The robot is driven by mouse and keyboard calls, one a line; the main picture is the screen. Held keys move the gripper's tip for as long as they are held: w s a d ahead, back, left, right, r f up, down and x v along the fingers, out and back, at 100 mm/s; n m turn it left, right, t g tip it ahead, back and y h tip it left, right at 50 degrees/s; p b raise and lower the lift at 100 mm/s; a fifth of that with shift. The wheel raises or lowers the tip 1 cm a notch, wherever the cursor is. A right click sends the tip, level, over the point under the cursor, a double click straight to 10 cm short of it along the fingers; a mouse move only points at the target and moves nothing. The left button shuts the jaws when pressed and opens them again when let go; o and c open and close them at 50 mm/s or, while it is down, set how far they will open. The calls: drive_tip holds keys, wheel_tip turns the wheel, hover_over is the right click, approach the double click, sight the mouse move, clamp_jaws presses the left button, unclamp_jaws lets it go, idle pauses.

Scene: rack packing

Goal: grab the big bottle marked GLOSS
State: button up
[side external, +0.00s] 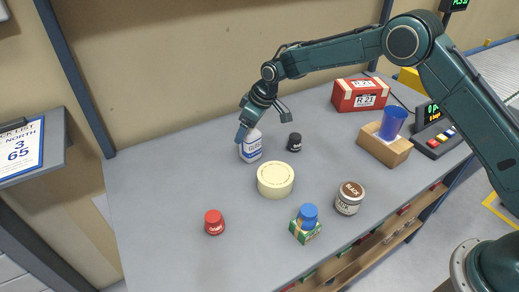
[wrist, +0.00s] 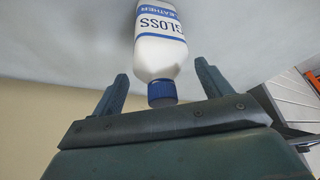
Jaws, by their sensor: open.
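The white GLOSS bottle (side external: 251,150) with blue lettering stands on the grey table towards the back wall. In the wrist view the GLOSS bottle (wrist: 160,50) shows its label upside down, with its blue cap (wrist: 161,94) towards my gripper. My gripper (side external: 264,127) is at the bottle's top and hides its cap in the side view. In the wrist view my gripper (wrist: 163,76) is open, with one finger on each side of the bottle. I see a gap between each finger and the bottle.
A small black jar (side external: 294,142) stands right of the bottle, and a cream round tin (side external: 275,180) in front. A red jar (side external: 214,222), a blue-topped item on a green box (side external: 306,231), and a brown-lidded jar (side external: 349,198) stand nearer. A red box (side external: 360,95) is at the back right.

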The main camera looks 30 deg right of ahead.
drive_tip(key=shift+c, duration=0.5)
clamp_jaws()
drive_tip(key=shift+r, duration=0.1)
wheel_tip(320, 180, up, 20)
idle(0.9)
idle(0.4)
